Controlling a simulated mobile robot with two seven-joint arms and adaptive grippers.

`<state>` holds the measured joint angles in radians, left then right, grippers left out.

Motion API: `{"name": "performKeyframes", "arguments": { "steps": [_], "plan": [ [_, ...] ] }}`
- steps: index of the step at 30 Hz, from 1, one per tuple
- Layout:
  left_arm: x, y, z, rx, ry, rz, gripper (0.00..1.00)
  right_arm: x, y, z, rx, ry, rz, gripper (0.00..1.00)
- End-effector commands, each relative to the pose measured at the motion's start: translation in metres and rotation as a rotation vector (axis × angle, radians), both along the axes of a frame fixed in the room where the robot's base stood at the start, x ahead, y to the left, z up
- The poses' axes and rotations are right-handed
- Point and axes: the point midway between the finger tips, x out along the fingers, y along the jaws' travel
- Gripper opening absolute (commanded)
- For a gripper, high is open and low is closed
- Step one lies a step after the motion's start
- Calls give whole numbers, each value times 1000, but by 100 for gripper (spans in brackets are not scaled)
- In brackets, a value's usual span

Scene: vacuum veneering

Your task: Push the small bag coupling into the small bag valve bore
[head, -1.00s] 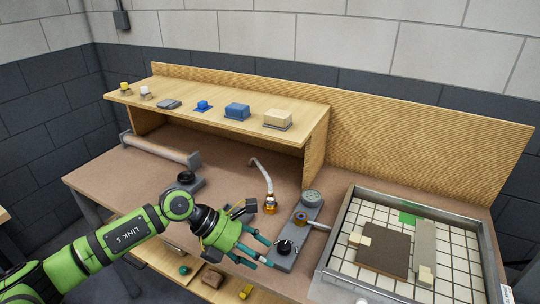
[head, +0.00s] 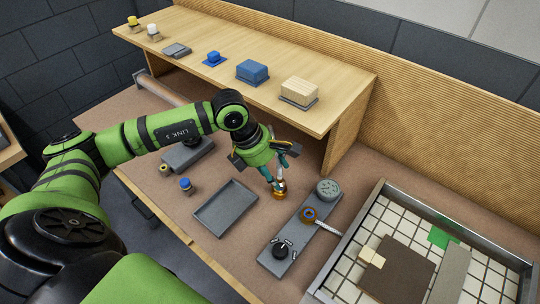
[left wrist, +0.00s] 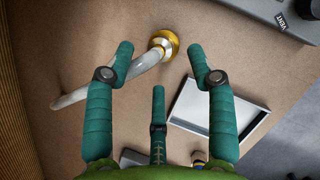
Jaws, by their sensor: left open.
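The brass-gold coupling (head: 280,195) sits at the end of a pale hose on the brown bench top, left of the long grey panel. My left gripper (head: 277,178) is open just above it. In the left wrist view the coupling (left wrist: 164,42) lies between and slightly beyond my spread teal fingertips, with its hose (left wrist: 136,66) running down to the left under one finger. I see no grip on it. An orange-ringed fitting with a blue centre (head: 309,214) sits on the grey panel. I cannot tell which opening is the small bag valve bore. My right gripper is not in view.
The grey panel (head: 290,240) carries a black knob (head: 280,251) and a round grey disc. An empty grey tray (head: 225,208) lies left of it. A framed tile bed (head: 375,197) stands at right. The wooden shelf (head: 215,38) overhangs the bench behind my arm.

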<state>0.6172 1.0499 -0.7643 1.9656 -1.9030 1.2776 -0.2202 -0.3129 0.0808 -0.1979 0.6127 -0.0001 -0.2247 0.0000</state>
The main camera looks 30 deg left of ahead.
Motion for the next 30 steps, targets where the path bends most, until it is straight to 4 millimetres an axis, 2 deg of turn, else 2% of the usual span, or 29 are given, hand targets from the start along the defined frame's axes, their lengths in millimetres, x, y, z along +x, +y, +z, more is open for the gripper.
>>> {"name": "performKeyframes", "arguments": {
  "steps": [1, 7, 12, 17, 18, 20, 21, 25, 26, 27, 28, 30],
  "plan": [
    [1, -3, -5, -1, 4, -1, 56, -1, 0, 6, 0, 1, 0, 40],
    [6, -9, -24, -1, 2, 0, 56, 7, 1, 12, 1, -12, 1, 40],
    [7, -9, -28, 0, 0, 0, 56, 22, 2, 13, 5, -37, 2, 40],
    [7, -9, -28, 0, 0, 0, 56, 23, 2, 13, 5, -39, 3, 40],
    [7, -9, -28, 0, 0, 0, 40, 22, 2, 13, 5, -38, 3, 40],
    [7, -9, -28, -1, -1, 0, 16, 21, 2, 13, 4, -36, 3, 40],
    [7, -10, -28, -1, 0, 0, 0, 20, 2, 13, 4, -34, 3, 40],
    [7, -10, -28, -3, 0, -1, 0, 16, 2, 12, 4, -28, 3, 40],
    [7, -10, -28, -3, 0, -1, 28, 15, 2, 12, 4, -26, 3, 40],
    [7, -11, -28, -2, 0, -2, 12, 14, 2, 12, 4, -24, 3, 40],
    [7, -11, -28, -4, 0, -1, 0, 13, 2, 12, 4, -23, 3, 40],
    [7, -11, -28, -4, 0, -2, 0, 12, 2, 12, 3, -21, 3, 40]
  ]
}}
